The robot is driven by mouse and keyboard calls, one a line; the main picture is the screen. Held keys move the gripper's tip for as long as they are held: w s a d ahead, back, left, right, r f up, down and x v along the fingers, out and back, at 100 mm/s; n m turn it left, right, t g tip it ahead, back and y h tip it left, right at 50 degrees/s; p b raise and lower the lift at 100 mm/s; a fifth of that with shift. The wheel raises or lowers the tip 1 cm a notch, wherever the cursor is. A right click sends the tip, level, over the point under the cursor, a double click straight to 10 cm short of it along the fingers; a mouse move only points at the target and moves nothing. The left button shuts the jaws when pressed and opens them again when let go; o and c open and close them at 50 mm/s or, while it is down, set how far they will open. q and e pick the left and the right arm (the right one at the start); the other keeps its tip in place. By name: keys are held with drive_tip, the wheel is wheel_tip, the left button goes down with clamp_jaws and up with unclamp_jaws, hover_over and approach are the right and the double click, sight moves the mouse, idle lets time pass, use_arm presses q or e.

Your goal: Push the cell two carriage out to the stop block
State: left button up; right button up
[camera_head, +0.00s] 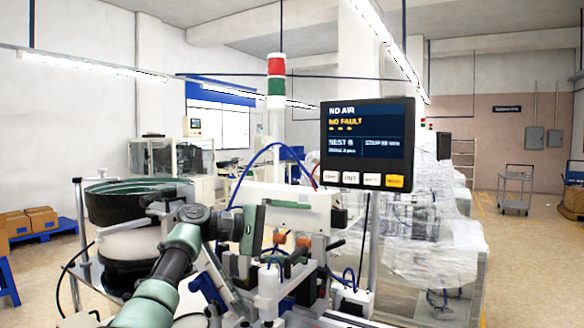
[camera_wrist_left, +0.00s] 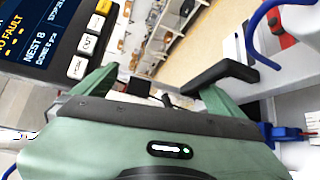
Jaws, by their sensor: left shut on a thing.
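My left gripper (camera_head: 252,226) has green fingers and stands at the left end of a white machine unit (camera_head: 305,216) in the head view. It is shut on a part of the carriage there, and that part is mostly hidden by the fingers. In the left wrist view the two green fingers (camera_wrist_left: 155,100) stand apart, with a dark and pale piece between them. A black angled bar (camera_wrist_left: 228,72) lies against the right finger. I cannot single out the stop block. My right gripper is not in view.
A display (camera_head: 367,142) reading "NO AIR", "NO FAULT" and "NEST 8" stands just right of the unit. A dark bowl feeder (camera_head: 128,204) stands at the left. Blue hoses loop above the unit. Wrapped machines (camera_head: 430,240) stand at the right, with open floor beyond.

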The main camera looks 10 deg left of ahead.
use_arm(q)
drive_tip(key=shift+a+r, duration=0.15)
drive_tip(key=shift+r, duration=0.45)
drive_tip(key=shift+c, duration=1.2)
drive_tip(key=shift+a+f+b, duration=0.3)
drive_tip(key=shift+a+b, duration=0.2)
drive_tip(key=shift+a, duration=0.05)
drive_tip(key=c, duration=0.3)
drive_tip(key=shift+s+a+f, duration=0.1)
drive_tip(key=shift+a+f, duration=0.05)
drive_tip(key=shift+a, duration=0.35)
drive_tip(key=shift+c, duration=1)
drive_tip(key=s+f+b+v, duration=0.1)
drive_tip(key=v, duration=0.5)
drive_tip(key=shift+s, duration=0.15)
